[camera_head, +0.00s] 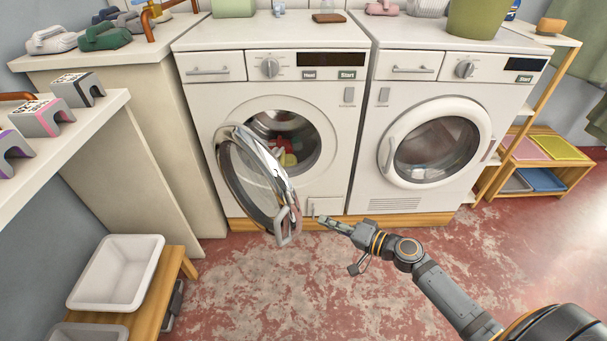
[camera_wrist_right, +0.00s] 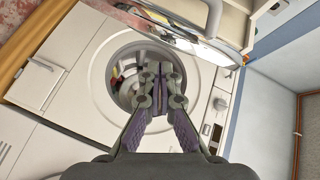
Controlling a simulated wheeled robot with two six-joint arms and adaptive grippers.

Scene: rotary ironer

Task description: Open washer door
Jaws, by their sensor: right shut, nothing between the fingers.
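The left machine, the washer (camera_head: 207,97), has its round door (camera_head: 247,176) swung wide open to the left on its hinge. The door's handle (camera_head: 284,238) hangs at its free edge, low and toward me. The drum opening (camera_head: 283,140) is exposed, with red and yellow laundry inside. My right gripper (camera_head: 323,221) is shut and empty, just right of the door handle and apart from it. In the right wrist view the shut fingers (camera_wrist_right: 160,75) point toward the drum opening, with the open door (camera_wrist_right: 205,40) at the top. My left gripper is not in view.
A second machine (camera_head: 436,142) with a closed round door stands to the right. A white basin (camera_head: 117,272) sits on a wooden bench at the lower left. A wooden shelf (camera_head: 545,165) with coloured trays stands at the far right. The red floor in front is clear.

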